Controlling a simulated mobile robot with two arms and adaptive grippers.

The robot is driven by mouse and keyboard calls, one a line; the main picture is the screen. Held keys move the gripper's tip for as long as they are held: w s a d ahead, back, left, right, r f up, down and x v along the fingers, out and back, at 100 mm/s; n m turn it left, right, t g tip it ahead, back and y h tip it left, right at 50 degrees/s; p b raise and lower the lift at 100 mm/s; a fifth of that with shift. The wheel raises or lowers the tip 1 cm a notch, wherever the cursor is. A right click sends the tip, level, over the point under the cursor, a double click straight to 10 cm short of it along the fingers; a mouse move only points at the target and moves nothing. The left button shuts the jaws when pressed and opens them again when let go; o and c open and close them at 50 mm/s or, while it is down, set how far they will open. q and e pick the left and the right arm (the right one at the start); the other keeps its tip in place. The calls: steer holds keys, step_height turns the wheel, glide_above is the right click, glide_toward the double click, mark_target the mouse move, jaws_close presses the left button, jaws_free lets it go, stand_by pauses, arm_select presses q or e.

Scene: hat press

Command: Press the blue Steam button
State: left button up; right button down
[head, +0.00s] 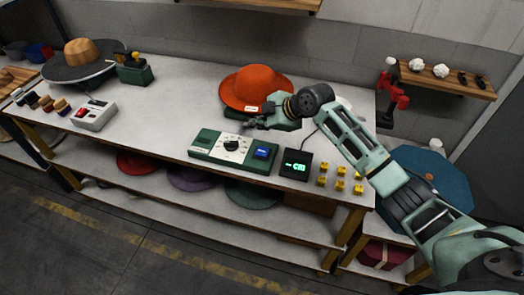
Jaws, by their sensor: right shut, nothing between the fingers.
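The blue Steam button (262,152) sits near the right end of a green and white control panel (208,148) at the front of the table. A black dial (231,145) is on the panel to the button's left. My right gripper (248,124) is shut and empty. It appears above and behind the panel, up and left of the blue button in the picture, apart from the button. My left gripper is not in view.
An orange hat (254,86) stands just behind my right gripper. A black display (296,164) with green digits and several yellow pieces (340,185) are right of the panel. A white box with a red button (94,116) is at left. The table between is clear.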

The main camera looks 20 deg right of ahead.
steer(key=shift+f, duration=0.15)
steer(key=b, duration=0.6)
glide_above(258, 154)
step_height(258, 154, down, 8)
steer(key=shift+w+r, duration=0.15)
steer(key=shift+r, duration=0.05)
steer(key=shift+f+b, duration=0.35)
steer(key=shift+f, duration=0.15)
stand_by(0.5)
steer(key=shift+f+b, duration=0.3)
steer(key=shift+f, duration=0.1)
steer(key=shift+f+b, duration=0.35)
steer(key=shift+f, duration=0.2)
stand_by(0.6)
steer(key=shift+r, duration=0.1)
steer(key=shift+r+p, duration=0.7)
steer(key=shift+r, duration=0.15)
